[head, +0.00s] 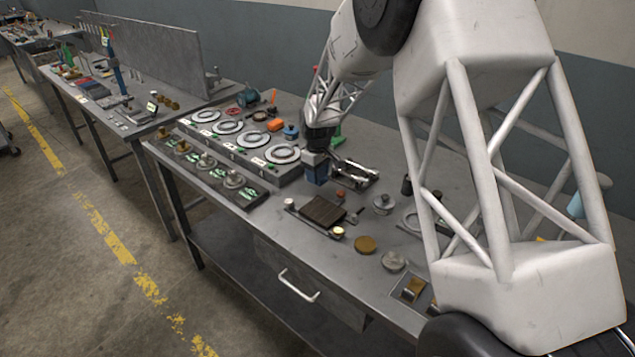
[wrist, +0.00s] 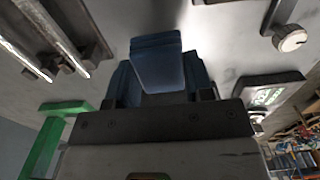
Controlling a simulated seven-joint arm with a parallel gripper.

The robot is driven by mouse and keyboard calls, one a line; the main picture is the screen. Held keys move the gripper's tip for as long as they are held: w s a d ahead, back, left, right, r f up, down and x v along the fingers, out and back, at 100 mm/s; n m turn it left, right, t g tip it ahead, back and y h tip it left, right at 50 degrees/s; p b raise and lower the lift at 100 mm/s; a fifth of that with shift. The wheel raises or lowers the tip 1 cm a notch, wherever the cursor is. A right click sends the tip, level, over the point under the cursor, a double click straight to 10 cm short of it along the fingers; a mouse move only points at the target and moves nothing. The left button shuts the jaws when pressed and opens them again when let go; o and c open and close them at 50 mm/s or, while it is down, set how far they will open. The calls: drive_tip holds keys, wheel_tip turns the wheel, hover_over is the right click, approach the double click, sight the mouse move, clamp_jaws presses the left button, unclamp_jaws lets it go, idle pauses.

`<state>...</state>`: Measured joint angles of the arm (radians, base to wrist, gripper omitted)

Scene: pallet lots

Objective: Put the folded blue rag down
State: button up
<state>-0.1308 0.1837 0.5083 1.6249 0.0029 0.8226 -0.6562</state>
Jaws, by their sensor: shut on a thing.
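The folded blue rag (head: 316,175) is a small, thick blue bundle near the middle of the workbench (head: 275,206) in the head view. My gripper (head: 315,157) is above it, pointing down, and is shut on the rag. In the wrist view the rag (wrist: 157,65) sticks out from between the jaws of my gripper (wrist: 160,92) over a grey surface. The rag hides much of the fingertips there. I cannot tell whether its lower end touches the bench.
A raised grey block with ring-shaped discs (head: 228,127) stands left of the rag. A silver metal fixture (head: 352,174) is close on its right. A dark ribbed plate (head: 323,211) lies in front, with small knobs and discs around. A green piece (head: 337,137) stands behind.

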drive_tip(key=shift+f, duration=1.7)
drive_tip(key=shift+f, duration=0.2)
drive_tip(key=o, duration=0.8)
drive_tip(key=shift+o, duration=0.2)
drive_tip(key=shift+r, duration=0.1)
wheel_tip(320, 180, up, 12)
drive_tip(key=shift+r, duration=0.1)
drive_tip(key=shift+s, duration=0.1)
